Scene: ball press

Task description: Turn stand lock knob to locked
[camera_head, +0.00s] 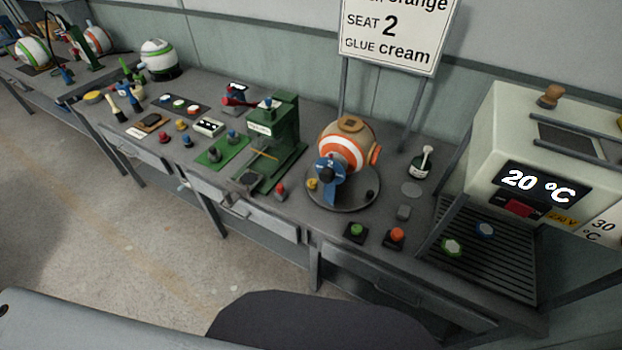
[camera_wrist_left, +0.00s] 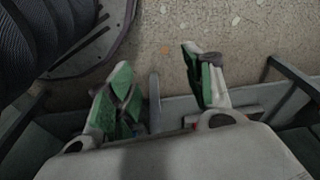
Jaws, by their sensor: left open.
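An orange and white ball (camera_head: 343,146) sits on a round grey stand base (camera_head: 345,202) with a blue bracket (camera_head: 329,182) marked 2 at its front. My left gripper (camera_wrist_left: 158,82) is open and empty in the left wrist view, over the floor and away from the stand. Neither gripper shows in the head view.
A green button (camera_head: 356,230) and an orange button (camera_head: 397,235) stand in front of the stand. A green press (camera_head: 275,135) is to its left and a white heater (camera_head: 530,150) reading 20 °C to its right. A sign (camera_head: 396,30) stands behind. The floor (camera_head: 120,230) before the bench is clear.

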